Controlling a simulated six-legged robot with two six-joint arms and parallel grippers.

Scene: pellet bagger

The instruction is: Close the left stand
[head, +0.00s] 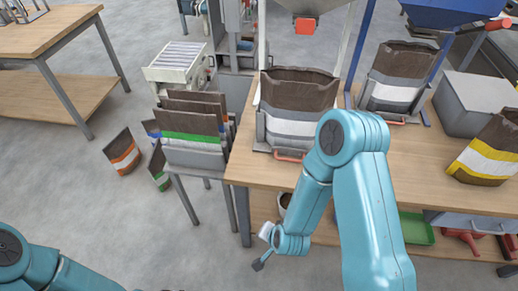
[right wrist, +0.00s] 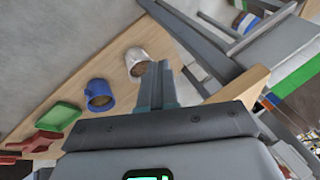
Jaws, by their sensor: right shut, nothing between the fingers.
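The left stand (head: 259,128) is on the wooden table and holds an open brown and white bag (head: 300,95). Its red handle (head: 290,155) shows low at its front edge; whether the stand is closed I cannot tell. A second stand (head: 425,101) with a similar bag (head: 398,75) is to the right. My right gripper (head: 262,262) is below and in front of the table edge, apart from the left stand. In the right wrist view its fingers (right wrist: 165,85) are together and empty. My left arm shows at the bottom left, its gripper out of frame.
The table (head: 265,170) has a lower shelf with a white mug (right wrist: 137,62), a blue mug (right wrist: 98,95), a green tray (head: 415,228) and a red item (head: 465,238). A rack (head: 195,157) of bags stands left. A yellow-banded bag (head: 490,155) sits right.

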